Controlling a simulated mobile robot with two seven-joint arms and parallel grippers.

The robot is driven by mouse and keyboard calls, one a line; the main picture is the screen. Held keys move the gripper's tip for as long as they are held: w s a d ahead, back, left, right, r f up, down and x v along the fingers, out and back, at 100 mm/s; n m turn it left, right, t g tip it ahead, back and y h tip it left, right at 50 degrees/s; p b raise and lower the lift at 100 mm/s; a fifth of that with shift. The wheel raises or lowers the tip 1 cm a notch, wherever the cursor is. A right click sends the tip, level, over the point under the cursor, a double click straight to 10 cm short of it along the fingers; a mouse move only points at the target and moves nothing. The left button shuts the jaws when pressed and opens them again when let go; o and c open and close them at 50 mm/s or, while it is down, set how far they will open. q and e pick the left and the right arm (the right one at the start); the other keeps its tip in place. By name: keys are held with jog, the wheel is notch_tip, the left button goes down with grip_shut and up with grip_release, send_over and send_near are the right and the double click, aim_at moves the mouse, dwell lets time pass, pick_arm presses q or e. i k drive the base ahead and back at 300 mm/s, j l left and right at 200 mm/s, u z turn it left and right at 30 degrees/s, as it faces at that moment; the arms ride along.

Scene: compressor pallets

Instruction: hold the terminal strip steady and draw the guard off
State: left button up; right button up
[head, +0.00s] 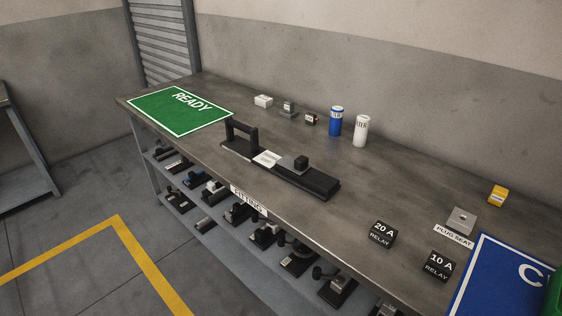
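A long black assembly, which looks like the terminal strip (318,185), lies on the grey workbench near its front edge. An upright black handle (241,134) stands at its left end, perhaps part of the guard. A white label (267,159) sits in the middle, and a grey plate with a black knob (299,163) is right of it. I cannot tell where the guard ends and the strip begins. Neither of my grippers is in view, and nothing is seen touching the assembly.
The workbench (380,185) has a green READY mat (180,110) at left and a blue mat (490,280) at right. Blue (336,121) and white (361,130) cans stand behind the assembly. Two black relay blocks (383,234) (438,265) lie to its right. Lower shelves hold several parts.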

aim_at(300, 166)
jog(key=i+j+z, duration=0.1)
jog(key=z, duration=0.35)
jog(key=i+j+z, duration=0.1)
jog(key=z, duration=0.35)
jog(key=i+j+z, duration=0.2)
jog(key=j, duration=0.2)
jog(key=j+z, duration=0.2)
jog(key=j, duration=0.2)
jog(key=i+j, duration=0.1)
jog(key=j, duration=0.5)
jog(key=i+j+z, duration=0.1)
jog(key=j, duration=1.1)
jog(key=k, duration=0.15)
jog(key=z, duration=0.05)
